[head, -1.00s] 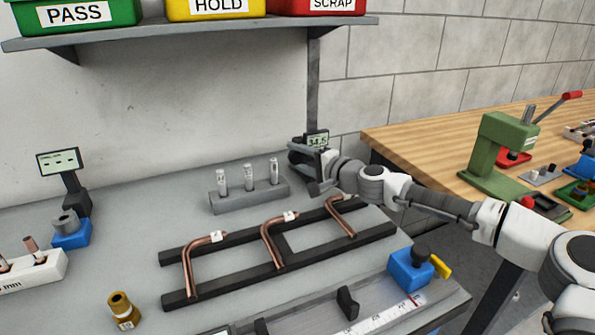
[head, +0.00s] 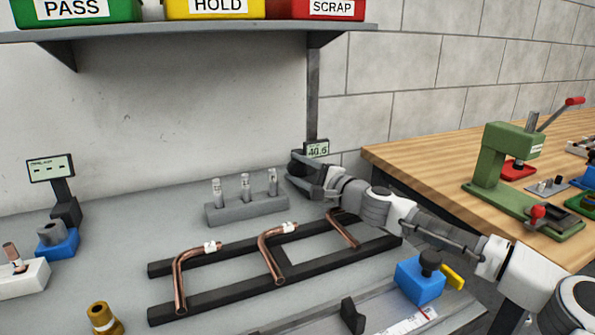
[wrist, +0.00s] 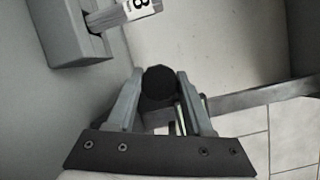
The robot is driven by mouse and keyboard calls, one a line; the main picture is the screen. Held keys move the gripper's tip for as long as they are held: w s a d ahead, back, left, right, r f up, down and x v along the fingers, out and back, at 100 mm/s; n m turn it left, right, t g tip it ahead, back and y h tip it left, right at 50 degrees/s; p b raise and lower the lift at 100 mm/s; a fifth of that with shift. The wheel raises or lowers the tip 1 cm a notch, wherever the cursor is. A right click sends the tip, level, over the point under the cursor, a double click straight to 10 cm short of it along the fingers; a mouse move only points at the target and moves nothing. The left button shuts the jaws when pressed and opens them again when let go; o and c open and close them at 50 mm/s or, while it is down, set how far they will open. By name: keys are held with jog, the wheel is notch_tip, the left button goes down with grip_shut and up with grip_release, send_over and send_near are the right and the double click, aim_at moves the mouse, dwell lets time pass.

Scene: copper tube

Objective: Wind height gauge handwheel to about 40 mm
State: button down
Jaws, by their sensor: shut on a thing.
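The height gauge stands at the back right of the grey bench, mostly hidden behind my gripper (head: 300,172). Its small display (head: 317,149) shows above the gripper and seems to read about 40.5, though the digits are small. In the wrist view the round black handwheel (wrist: 159,86) sits between the two fingers of my gripper (wrist: 160,92), which are shut on it. The rest of the gauge is hidden in the head view.
A grey block (head: 247,208) with several upright pins stands just left of my gripper. Bent copper tubes (head: 272,254) lie on a black rack (head: 230,297) in front. A shelf (head: 190,30) with bins hangs above. A wooden bench (head: 420,150) is at right.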

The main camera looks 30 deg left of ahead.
jog(key=shift+f, duration=0.2)
jog(key=shift+c, duration=1.7)
grip_release()
jog(key=shift+r, duration=0.1)
jog(key=r, duration=0.1)
jog(key=r+p, duration=0.1)
jog(key=r, duration=0.1)
jog(key=r+p, duration=0.1)
jog(key=r, duration=0.1)
jog(key=shift+w+d, duration=0.25)
jog(key=d+r+p, duration=0.1)
jog(key=d+r, duration=0.2)
jog(key=d, duration=0.2)
jog(key=w+d+r+p, duration=0.1)
jog(key=d+r, duration=0.2)
jog(key=d, duration=0.3)
jog(key=shift+w, duration=0.15)
